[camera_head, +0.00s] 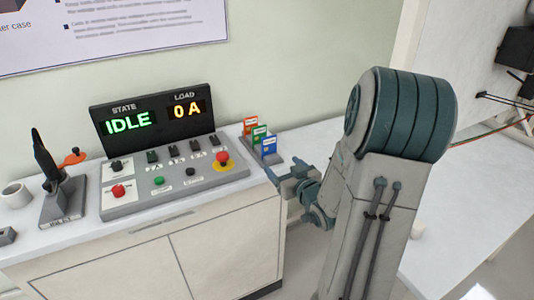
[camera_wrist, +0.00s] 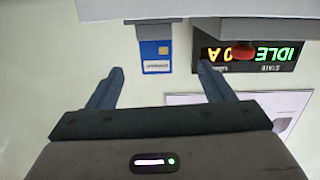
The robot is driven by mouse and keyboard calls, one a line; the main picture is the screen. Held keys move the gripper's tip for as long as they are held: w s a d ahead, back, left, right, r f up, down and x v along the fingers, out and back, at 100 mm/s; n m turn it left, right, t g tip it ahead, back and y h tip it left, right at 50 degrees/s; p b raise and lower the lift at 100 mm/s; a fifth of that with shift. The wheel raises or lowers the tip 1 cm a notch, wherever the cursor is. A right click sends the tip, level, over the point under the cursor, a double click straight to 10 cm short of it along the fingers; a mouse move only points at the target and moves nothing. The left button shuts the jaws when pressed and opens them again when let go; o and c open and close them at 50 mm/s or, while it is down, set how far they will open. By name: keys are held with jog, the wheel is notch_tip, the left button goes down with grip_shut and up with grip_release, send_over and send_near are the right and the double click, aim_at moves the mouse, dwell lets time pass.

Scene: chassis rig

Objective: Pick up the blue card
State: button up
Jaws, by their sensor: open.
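The blue card (camera_head: 268,146) stands upright at the front of a small card rack (camera_head: 272,161) at the right end of the counter. An orange card (camera_head: 250,125) and a green card (camera_head: 259,135) stand behind it. My gripper (camera_head: 285,174) is just right of and in front of the rack, apart from the blue card. In the wrist view the blue card (camera_wrist: 155,58) hangs upside down, beyond and between the two spread fingers of my gripper (camera_wrist: 160,80). The gripper is open and empty. The other cards are hidden there.
A control panel (camera_head: 170,182) with a display reading IDLE and 0 A (camera_head: 152,118) stands left of the rack. The wall poster (camera_head: 110,30) hangs behind. The white surface at right (camera_head: 455,235) is mostly clear.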

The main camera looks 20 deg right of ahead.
aim_at(270, 146)
jog(key=shift+t, duration=0.6)
jog(key=w, duration=0.8)
jog(key=shift+d, duration=0.2)
jog(key=shift+w+r+p, duration=0.2)
jog(key=shift+w+p, duration=0.3)
jog(key=shift+w, duration=2.15)
jog(key=c, duration=1)
